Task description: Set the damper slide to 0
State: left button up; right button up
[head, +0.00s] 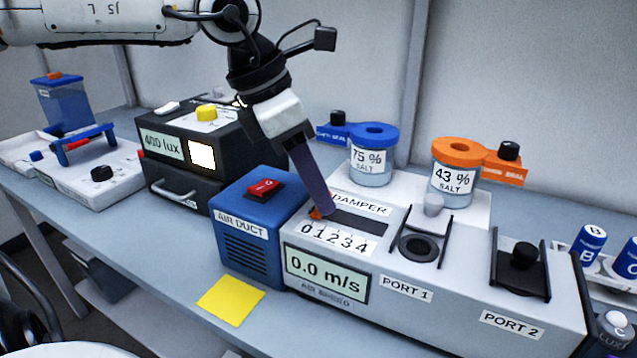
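The damper slide (316,213) is a small orange knob at the left end of a dark slot (358,222) on top of the grey air duct box (440,290). It sits above the 0 of the scale (337,239), which reads 0 to 4. My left gripper (324,208) reaches down from above, its fingertips at the knob and partly covering it. The fingers look close together; whether they grip the knob or only touch it is hard to see. The display (327,273) reads 0.0 m/s. My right gripper is not in view.
A blue air duct block with a red switch (264,188) adjoins on the left. Behind stand a blue-lidded 75 % salt jar (371,160) and an orange-lidded 43 % jar (453,180). A black lux box (180,150) stands left. A yellow note (230,298) lies in front.

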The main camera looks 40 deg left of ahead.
pick_arm(q)
jog(key=shift+d, duration=0.1)
jog(key=p+v, duration=0.1)
jog(key=v, duration=0.9)
jog(key=shift+s, duration=0.15)
dwell(0.4)
